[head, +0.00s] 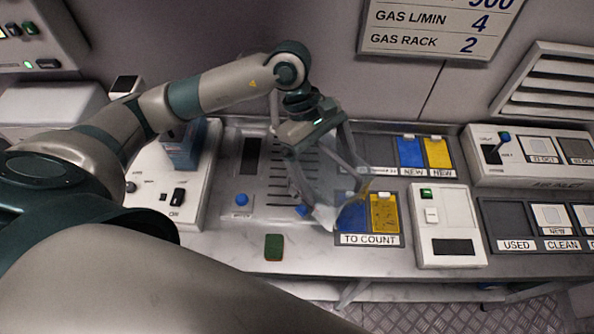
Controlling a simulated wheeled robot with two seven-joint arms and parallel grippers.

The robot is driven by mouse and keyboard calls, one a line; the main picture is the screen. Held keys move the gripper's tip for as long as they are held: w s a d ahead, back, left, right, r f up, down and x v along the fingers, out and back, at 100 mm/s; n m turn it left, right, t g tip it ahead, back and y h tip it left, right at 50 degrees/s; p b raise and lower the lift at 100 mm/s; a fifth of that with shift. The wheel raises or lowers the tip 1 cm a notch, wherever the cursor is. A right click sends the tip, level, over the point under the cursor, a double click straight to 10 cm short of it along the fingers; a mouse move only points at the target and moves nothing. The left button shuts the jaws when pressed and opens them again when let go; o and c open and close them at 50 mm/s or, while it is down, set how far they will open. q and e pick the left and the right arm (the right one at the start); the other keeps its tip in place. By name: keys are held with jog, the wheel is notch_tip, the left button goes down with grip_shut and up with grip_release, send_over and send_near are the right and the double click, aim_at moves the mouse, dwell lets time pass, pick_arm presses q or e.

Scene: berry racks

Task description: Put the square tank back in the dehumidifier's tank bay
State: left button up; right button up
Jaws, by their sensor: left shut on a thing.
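My left gripper (326,172) reaches over the bench from the left, fingers pointing down. It is shut on a clear, see-through tank (330,200), which hangs tilted in front of the to-count tray. The tank's outline is faint, and I cannot tell whether its lower end touches the bench. My right gripper is not in view.
A white device with a blue block (183,150) stands left. The to-count tray (368,240) holds blue and yellow cards. A white box with a green button (447,225) stands right of it. A green pad (273,247) lies near the front edge.

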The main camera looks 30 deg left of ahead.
pick_arm(q)
jog(key=shift+w+a+r+n+t+p, duration=0.15)
jog(key=shift+r+n+t+p, duration=0.45)
jog(key=shift+n, duration=0.9)
jog(key=shift+s+a+r+n+t+p, duration=0.15)
jog(key=shift+r+n+t, duration=0.25)
jog(key=shift+n+t, duration=0.85)
jog(key=shift+w+a+r+n+t+p, duration=0.15)
jog(key=shift+a+r+n+t+p, duration=0.25)
jog(key=shift+n, duration=1.35)
jog(key=shift+d, duration=0.15)
jog(key=w+a+f+b, duration=0.6)
jog(key=a+f+b, duration=0.1)
jog(key=a+f, duration=0.3)
jog(key=shift+f, duration=0.2)
